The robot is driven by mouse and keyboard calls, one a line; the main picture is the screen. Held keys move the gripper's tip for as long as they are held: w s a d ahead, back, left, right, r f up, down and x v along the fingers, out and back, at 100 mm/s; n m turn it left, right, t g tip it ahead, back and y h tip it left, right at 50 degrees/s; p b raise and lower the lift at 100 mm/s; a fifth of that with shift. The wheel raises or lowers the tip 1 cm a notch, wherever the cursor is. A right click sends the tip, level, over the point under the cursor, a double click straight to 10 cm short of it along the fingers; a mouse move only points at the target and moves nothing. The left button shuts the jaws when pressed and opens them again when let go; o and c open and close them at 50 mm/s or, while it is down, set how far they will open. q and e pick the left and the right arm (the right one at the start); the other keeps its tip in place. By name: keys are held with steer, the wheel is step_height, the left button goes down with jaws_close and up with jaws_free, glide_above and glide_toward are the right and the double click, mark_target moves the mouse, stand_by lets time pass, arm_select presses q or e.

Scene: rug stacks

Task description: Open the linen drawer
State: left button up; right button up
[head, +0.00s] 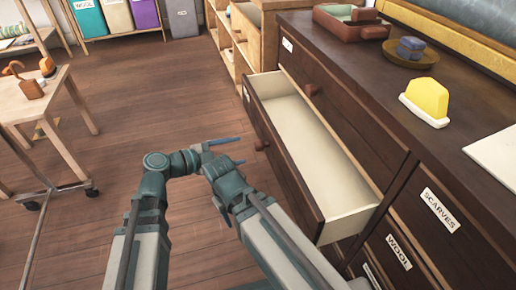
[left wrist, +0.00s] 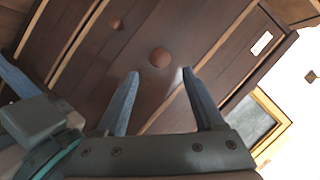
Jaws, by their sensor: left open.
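A dark wood drawer (head: 333,180) with a pale, empty inside stands pulled well out of the dresser. Its front carries a small white label (head: 247,94), too small to read, and a round knob (head: 262,146). My left gripper (head: 241,150) is open and empty, just left of this knob and apart from it. In the left wrist view a round brown knob (left wrist: 160,57) sits ahead of and between the open fingers (left wrist: 160,72), not held. My right gripper is mostly hidden beside the arms; part of it seems to show at the left wrist view's left edge.
On the dresser top are a tray (head: 350,22), a plate with a blue item (head: 411,47) and a yellow butter dish (head: 427,98). Closed drawers (head: 440,214) lie to the right. A small table (head: 35,95) stands left; open floor (head: 120,110) lies between.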

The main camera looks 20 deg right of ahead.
mark_target(255, 147)
arm_select(q)
steer(key=b+x, duration=0.2)
steer(key=x, duration=0.6)
steer(key=shift+w+d+f, duration=0.1)
steer(key=shift+d, duration=0.25)
jaws_close()
stand_by(1.0)
